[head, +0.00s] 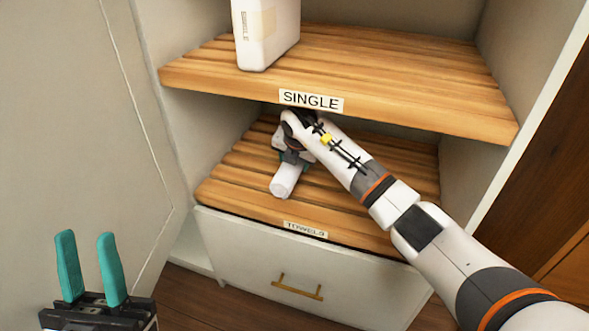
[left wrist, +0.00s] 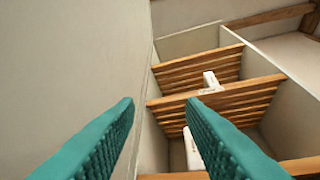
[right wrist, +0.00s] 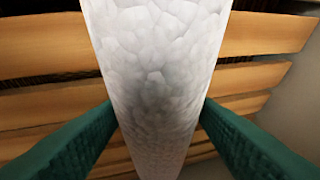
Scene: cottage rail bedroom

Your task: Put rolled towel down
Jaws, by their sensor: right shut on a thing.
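The rolled towel (head: 286,183) is a white cylinder at the lower slatted shelf (head: 235,178), which bears a TOWELS label. In the right wrist view the white towel (right wrist: 155,80) fills the middle, between the teal fingers, with wooden slats behind it. My right gripper (head: 293,160) is shut on the towel; its arm reaches in under the upper shelf and partly hides it. I cannot tell whether the towel touches the slats. My left gripper (head: 90,270) is open and empty at the lower left, and its two teal fingers also show in the left wrist view (left wrist: 160,110).
The upper shelf (head: 390,85), labelled SINGLE, lies just above my right arm and holds a white package (head: 268,35). A drawer front (head: 300,270) with a brass handle is below. A pale door panel (head: 80,120) stands at the left. Side walls bound the cabinet.

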